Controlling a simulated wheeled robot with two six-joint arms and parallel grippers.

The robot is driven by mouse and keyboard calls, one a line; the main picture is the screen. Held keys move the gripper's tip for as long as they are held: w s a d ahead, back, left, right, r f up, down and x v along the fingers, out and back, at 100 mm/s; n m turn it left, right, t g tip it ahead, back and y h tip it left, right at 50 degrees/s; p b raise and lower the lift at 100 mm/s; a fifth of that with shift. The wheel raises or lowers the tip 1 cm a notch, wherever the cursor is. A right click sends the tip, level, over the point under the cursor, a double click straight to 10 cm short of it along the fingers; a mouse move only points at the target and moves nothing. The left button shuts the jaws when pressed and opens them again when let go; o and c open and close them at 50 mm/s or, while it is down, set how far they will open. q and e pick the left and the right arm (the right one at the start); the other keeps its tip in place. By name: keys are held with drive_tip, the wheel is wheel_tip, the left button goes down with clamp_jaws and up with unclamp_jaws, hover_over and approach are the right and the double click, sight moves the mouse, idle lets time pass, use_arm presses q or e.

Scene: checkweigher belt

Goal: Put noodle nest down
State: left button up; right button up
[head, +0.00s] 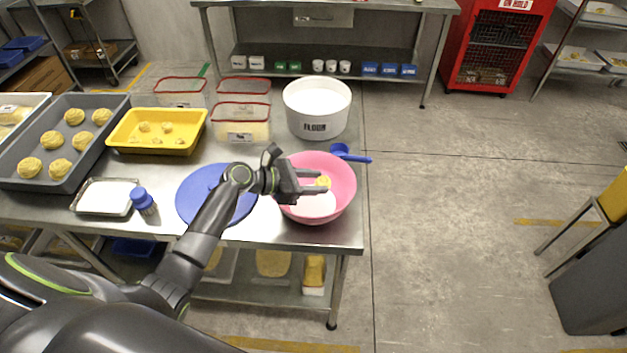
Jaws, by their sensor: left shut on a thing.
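A yellow noodle nest (322,181) is between the fingertips of my left gripper (318,182). The gripper is shut on it, over the pink bowl (341,204). White flour-like powder lies in the bowl, below the nest. I cannot tell whether the nest touches the powder. Several other noodle nests (74,117) sit spaced apart in the grey tray (75,177) at the left. Smaller pale pieces lie in the yellow tray (157,148). My right gripper is not in view.
A white flour tub (317,106) and a blue scoop (350,153) stand behind the bowl. A blue round lid (187,198), a blue-capped shaker (144,202) and a small metal tray (105,197) lie to the left. Red-rimmed containers (241,122) stand behind. The table ends just right of the bowl.

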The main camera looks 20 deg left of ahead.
use_arm(q)
drive_tip(key=shift+f, duration=0.5)
drive_tip(key=o, duration=1)
drive_tip(key=shift+c, duration=0.2)
drive_tip(key=shift+r, duration=0.3)
drive_tip(key=b+v, duration=0.1)
drive_tip(key=v, duration=0.4)
drive_tip(key=b+v, duration=0.1)
drive_tip(key=v, duration=0.5)
drive_tip(key=shift+w+r, duration=0.1)
drive_tip(key=shift+r, duration=0.1)
drive_tip(key=shift+s+a+r, duration=0.35)
drive_tip(key=shift+s+a, duration=0.05)
